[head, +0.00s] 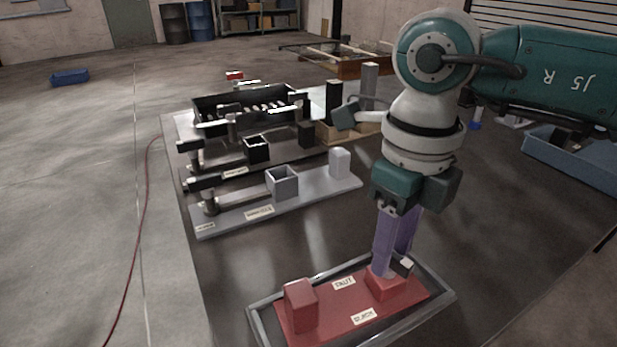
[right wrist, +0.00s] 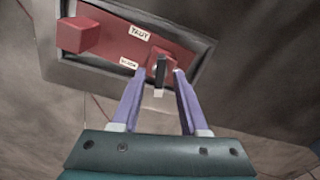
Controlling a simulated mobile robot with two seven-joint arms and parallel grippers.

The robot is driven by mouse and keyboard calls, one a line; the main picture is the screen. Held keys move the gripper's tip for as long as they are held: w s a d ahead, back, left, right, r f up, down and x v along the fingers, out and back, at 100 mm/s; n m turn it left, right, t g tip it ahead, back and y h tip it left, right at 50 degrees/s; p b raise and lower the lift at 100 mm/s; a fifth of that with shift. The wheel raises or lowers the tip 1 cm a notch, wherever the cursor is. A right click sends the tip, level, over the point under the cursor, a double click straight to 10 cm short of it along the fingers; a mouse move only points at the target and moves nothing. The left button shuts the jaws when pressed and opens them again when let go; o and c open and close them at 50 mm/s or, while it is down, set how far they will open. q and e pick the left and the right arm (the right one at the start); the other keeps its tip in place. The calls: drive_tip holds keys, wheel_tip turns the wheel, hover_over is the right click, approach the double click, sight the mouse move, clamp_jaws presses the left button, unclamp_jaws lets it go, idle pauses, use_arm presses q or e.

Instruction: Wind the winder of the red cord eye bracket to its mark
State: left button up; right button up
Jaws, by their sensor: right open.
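The red cord eye bracket (head: 335,312) is a red plate in a grey-rimmed tray at the bottom of the head view. It carries a red block (head: 301,305) at its left and a lower red block (head: 384,284) at its right. The winder (head: 404,265), a dark bar with a pale end, is on the right block; it also shows in the right wrist view (right wrist: 160,72). Labels TAUT (head: 344,283) and SLACK (head: 363,316) lie on the plate. My right gripper (head: 389,268) is open, pointing down, its purple fingers on either side of the winder. Contact is unclear.
Behind stand a grey bracket plate (head: 235,217) with a grey open box (head: 282,182) and a similar black one (head: 257,149). A black tray (head: 250,107) is farther back. A red cable (head: 143,210) runs along the left. Dark surface between the brackets is clear.

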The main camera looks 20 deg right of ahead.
wheel_tip(320, 180, up, 10)
idle(0.5)
idle(0.3)
